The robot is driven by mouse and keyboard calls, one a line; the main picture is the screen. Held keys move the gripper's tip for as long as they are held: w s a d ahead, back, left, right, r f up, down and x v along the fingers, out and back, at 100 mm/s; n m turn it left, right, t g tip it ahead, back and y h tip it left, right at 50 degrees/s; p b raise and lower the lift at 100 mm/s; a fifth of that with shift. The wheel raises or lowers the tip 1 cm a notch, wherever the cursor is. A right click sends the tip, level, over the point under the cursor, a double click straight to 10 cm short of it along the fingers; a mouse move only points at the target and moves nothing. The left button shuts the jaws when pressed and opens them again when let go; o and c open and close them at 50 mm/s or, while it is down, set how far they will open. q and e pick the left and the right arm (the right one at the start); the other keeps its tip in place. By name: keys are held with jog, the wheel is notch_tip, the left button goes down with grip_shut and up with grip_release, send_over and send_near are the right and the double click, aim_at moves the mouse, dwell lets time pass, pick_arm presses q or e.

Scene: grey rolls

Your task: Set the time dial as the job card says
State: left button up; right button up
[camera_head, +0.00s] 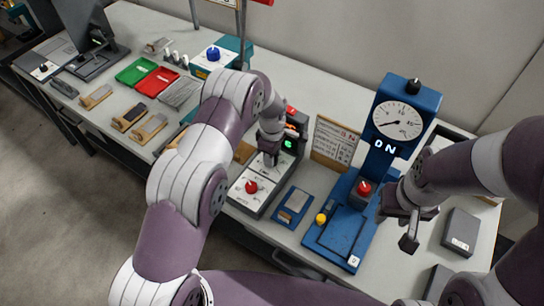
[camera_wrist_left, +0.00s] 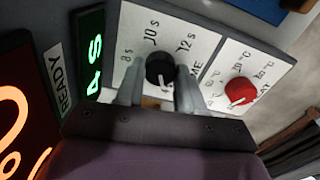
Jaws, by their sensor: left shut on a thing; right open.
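The black time dial (camera_wrist_left: 160,68) is on a pale panel marked 8 s, 10 s and 12 s. My left gripper (camera_wrist_left: 158,88) has its fingers on either side of the dial and is shut on it. The dial's pointer direction is unclear to me. In the head view my left gripper (camera_head: 270,157) hides most of this dial. A red dial (camera_wrist_left: 240,91) sits on the panel beside it and shows in the head view (camera_head: 251,187). The job card (camera_head: 335,143) stands upright on a brown board; its text is too small to read. My right gripper (camera_head: 409,225) is open and empty.
A green-lit display (camera_wrist_left: 92,55) and a READY label (camera_wrist_left: 58,80) are beside the time panel. A blue press (camera_head: 395,115) with a gauge and lit "ON" stands right of the card. Green (camera_head: 137,70) and red (camera_head: 157,81) trays lie at the back left.

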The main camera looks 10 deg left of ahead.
pick_arm(q)
jog(key=shift+n, duration=0.3)
dwell(0.4)
jog(key=o, duration=1)
jog(key=shift+o, duration=0.2)
notch_tip(320, 180, up, 13)
jog(key=b, duration=0.2)
jog(key=shift+b, duration=0.4)
jog(key=shift+f, duration=0.1)
